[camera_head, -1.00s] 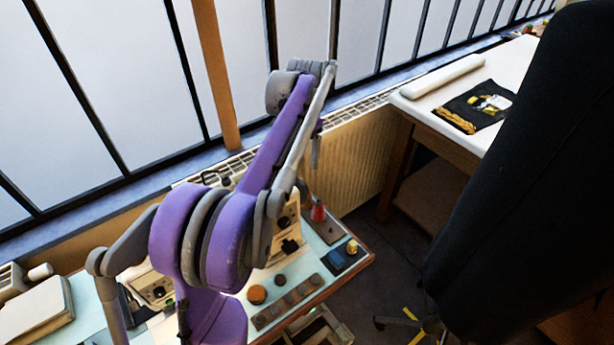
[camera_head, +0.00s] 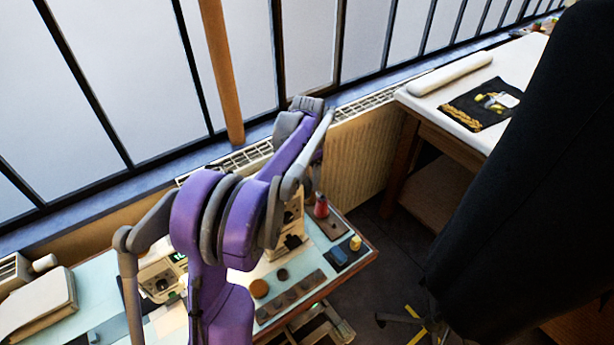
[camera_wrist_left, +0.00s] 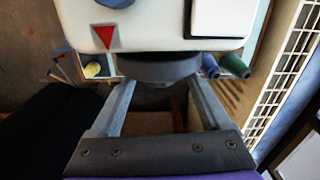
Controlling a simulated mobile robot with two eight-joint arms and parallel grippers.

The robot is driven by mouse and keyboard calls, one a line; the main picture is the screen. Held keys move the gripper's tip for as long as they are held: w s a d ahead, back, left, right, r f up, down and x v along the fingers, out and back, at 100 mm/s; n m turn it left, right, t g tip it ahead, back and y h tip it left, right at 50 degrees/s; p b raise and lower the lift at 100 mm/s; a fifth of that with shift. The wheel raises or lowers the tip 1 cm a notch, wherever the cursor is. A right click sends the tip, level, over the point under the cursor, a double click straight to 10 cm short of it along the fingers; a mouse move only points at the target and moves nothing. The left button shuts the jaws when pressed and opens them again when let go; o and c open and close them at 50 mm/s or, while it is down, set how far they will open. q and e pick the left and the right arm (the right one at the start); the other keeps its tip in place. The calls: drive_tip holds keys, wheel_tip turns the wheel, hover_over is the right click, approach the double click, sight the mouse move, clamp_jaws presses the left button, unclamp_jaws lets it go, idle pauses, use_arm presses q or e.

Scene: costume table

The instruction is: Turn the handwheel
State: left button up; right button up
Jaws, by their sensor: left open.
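The cream sewing machine (camera_head: 290,226) stands on the table, partly hidden behind my left arm. In the left wrist view its end housing (camera_wrist_left: 150,28) fills the top, with a red triangle mark. The dark round handwheel (camera_wrist_left: 158,66) sticks out below that housing. My left gripper (camera_wrist_left: 159,84) is open, its two fingers pointing at the handwheel, one on either side of its line. I cannot tell whether the fingertips touch it. In the head view my left wrist (camera_head: 315,172) hangs at the machine's far right, and the handwheel is hidden there. My right gripper is not in view.
The table holds a red spool (camera_head: 321,207), a yellow spool (camera_head: 355,243), a brown strip (camera_head: 290,296) and a stack of paper or cloth (camera_head: 35,303). A radiator (camera_head: 355,150) stands behind. A dark draped form (camera_head: 520,190) blocks the right side.

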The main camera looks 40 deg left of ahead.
use_arm(q)
clamp_jaws()
idle(0.5)
drive_tip(key=shift+d+f+y, duration=0.1)
drive_tip(key=shift+y, duration=0.2)
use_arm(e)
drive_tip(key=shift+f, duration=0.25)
